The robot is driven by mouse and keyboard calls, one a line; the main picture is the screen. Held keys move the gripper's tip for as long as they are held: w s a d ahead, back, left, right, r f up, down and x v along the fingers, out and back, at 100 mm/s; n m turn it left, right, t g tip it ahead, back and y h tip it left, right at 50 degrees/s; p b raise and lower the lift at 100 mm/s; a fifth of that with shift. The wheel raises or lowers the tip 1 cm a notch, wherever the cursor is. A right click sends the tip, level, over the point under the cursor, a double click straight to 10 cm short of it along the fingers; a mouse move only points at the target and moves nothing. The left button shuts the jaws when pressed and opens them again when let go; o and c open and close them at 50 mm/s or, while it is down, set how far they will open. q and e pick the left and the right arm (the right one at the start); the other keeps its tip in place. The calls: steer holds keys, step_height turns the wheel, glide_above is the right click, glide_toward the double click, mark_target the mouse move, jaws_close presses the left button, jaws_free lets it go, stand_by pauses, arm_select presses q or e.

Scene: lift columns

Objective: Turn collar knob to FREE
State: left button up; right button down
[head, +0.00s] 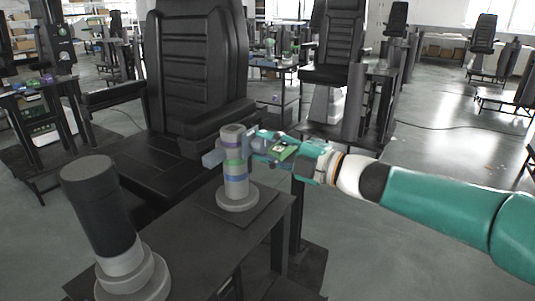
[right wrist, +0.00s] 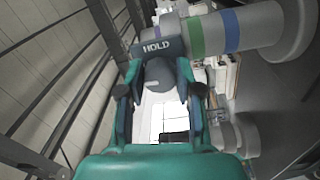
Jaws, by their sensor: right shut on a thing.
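A grey lift column (head: 237,188) stands upright on a round base, with purple, green and blue bands around it. It also shows in the right wrist view (right wrist: 264,28), lying across the top right. There a dark plate reading HOLD (right wrist: 155,47) sits at the collar. Just below it the dark round collar knob (right wrist: 160,74), with a pale mark on it, is between my right fingers. My right gripper (head: 258,146) is at the column's right side, shut on the knob. In the head view the knob is hidden by the fingers. My left gripper is not in view.
A dark cylinder on a stepped grey base (head: 132,272) stands at the front left of the dark table (head: 196,236). A black seat (head: 198,70) is close behind the column. Other seats and benches are farther back. Open floor (head: 400,250) lies to the right.

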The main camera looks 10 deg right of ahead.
steer(key=shift+a+f+n, duration=0.1)
steer(key=shift+n, duration=0.4)
steer(key=c, duration=0.8)
jaws_free()
steer(key=shift+o, duration=0.2)
steer(key=v, duration=1.2)
